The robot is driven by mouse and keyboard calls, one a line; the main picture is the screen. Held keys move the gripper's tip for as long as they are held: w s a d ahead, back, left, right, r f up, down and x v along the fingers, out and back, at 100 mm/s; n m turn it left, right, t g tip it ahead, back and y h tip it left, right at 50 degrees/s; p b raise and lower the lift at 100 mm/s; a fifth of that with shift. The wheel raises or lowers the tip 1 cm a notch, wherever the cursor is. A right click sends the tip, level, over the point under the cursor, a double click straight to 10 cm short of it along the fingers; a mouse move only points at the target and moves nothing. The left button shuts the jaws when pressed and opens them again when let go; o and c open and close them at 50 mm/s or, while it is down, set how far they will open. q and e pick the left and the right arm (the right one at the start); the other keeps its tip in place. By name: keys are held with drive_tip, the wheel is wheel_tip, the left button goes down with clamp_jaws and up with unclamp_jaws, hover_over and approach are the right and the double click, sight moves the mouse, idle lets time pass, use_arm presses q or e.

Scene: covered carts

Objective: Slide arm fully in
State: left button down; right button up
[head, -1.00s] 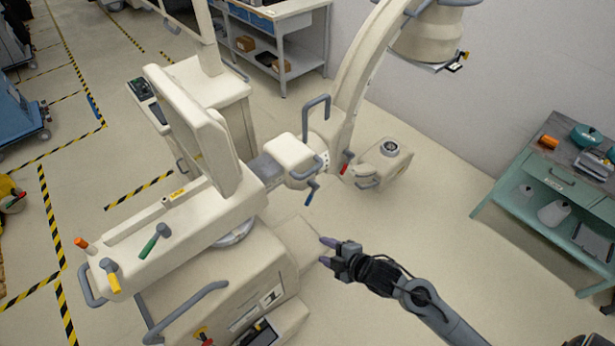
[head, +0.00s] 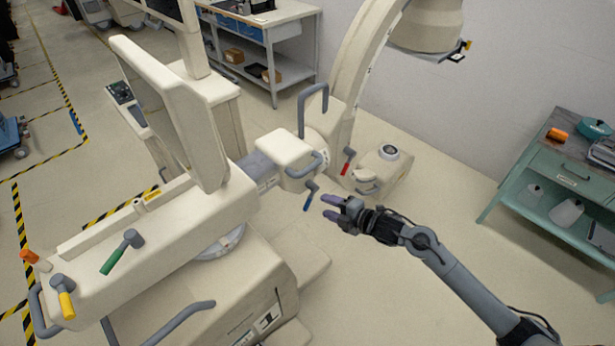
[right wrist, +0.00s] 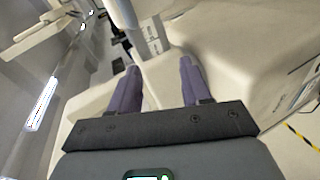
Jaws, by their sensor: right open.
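The cream C-arm machine fills the middle of the head view. Its horizontal slide arm shows as a short grey section (head: 257,172) between the long cream housing (head: 150,232) and a cream block (head: 285,151) carrying the curved C (head: 365,60). A blue-tipped lever (head: 309,196) hangs below the block, and a red-tipped lever (head: 347,161) is farther right. My right gripper (head: 326,207) is open and empty, just right of the blue-tipped lever, seemingly apart from it. In the right wrist view its purple fingers (right wrist: 158,72) are spread before cream surfaces. My left gripper is not in view.
Green (head: 122,252) and yellow-tipped (head: 65,298) levers stand on the housing. A grey handle (head: 313,100) rises by the C. A teal cart (head: 560,175) stands at right, a grey workbench (head: 265,50) at the back.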

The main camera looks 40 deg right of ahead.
drive_tip(key=t+h+b, duration=0.1)
drive_tip(key=b, duration=0.8)
approach(312, 170)
drive_tip(key=f, duration=0.2)
drive_tip(key=shift+w+r+n+t+b, duration=0.1)
drive_tip(key=shift+r+n+t+b, duration=0.35)
drive_tip(key=shift+b, duration=0.35)
drive_tip(key=shift+w, duration=0.1)
drive_tip(key=shift+b+x, duration=0.6)
drive_tip(key=shift+x, duration=4.6)
drive_tip(key=shift+r, duration=0.1)
clamp_jaws()
